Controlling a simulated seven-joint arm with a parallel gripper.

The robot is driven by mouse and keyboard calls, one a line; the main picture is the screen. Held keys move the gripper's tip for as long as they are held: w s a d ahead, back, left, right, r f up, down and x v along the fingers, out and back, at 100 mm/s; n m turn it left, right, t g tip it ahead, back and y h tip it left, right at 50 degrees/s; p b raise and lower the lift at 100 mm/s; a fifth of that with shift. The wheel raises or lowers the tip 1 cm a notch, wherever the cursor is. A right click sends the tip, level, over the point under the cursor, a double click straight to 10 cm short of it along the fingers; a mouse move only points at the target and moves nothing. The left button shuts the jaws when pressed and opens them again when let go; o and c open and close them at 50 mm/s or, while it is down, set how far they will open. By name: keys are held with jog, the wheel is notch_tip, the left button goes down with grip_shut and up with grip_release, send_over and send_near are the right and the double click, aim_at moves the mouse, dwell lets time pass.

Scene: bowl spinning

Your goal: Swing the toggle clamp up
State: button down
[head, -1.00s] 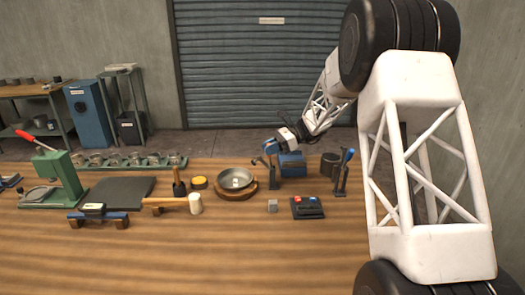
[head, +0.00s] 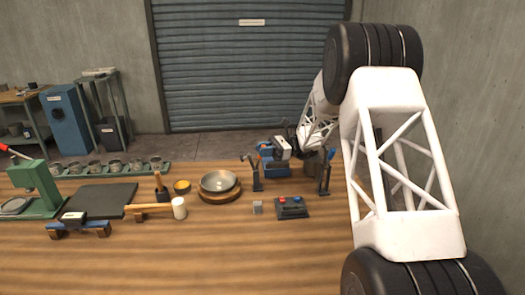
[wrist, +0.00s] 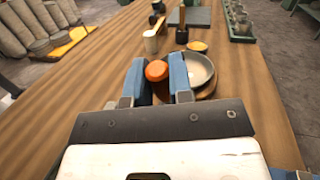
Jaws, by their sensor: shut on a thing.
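My gripper (head: 265,149) is just above and to the right of the left post's top. In the wrist view its two blue fingers (wrist: 157,82) are shut on an orange rounded piece (wrist: 157,71). I cannot tell whether this piece belongs to a clamp. The clamp's lower parts are hidden in the wrist view.
A metal bowl (head: 218,181) sits on a round wooden base left of the posts. A dark button panel (head: 291,208) lies in front. The bench's front is clear.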

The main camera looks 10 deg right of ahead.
jog(key=shift+f, duration=0.15)
jog(key=c, duration=1)
grip_release()
jog(key=shift+a, duration=0.15)
